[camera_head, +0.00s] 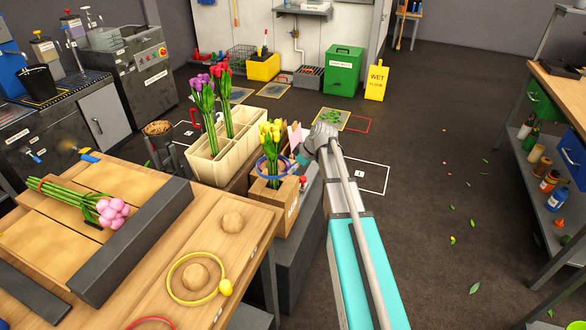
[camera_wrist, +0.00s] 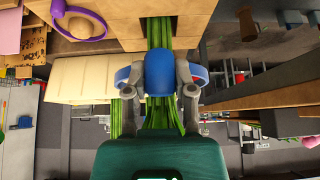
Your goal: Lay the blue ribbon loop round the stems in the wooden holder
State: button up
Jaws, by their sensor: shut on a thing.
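The wooden holder (camera_head: 268,206) stands on a dark stand at the centre, with yellow tulips (camera_head: 271,134) upright in it. The blue ribbon loop (camera_head: 262,172) appears to surround their green stems below the blossoms, above the holder's top. My gripper (camera_head: 299,168) is at the loop's right side, partly hidden by my arm. In the wrist view, my gripper (camera_wrist: 160,85) is shut on the loop's blue knob (camera_wrist: 160,70). Green stems (camera_wrist: 160,35) run behind the knob and show on both sides of it. Whether the loop touches the stems cannot be told.
A cream planter (camera_head: 205,166) with purple and red tulips stands left of the holder. A wooden bench (camera_head: 150,268) at front left bears tied pink tulips (camera_head: 95,204), a yellow loop (camera_head: 173,290) and a dark bar (camera_head: 135,240). A shelf stands right, across open floor.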

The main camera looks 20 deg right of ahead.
jog(key=shift+a+f+b, duration=0.1)
jog(key=shift+f+b, duration=3.05)
jog(key=shift+f, duration=0.25)
jog(key=o, duration=1)
notch_tip(320, 180, up, 30)
jog(key=p, duration=3)
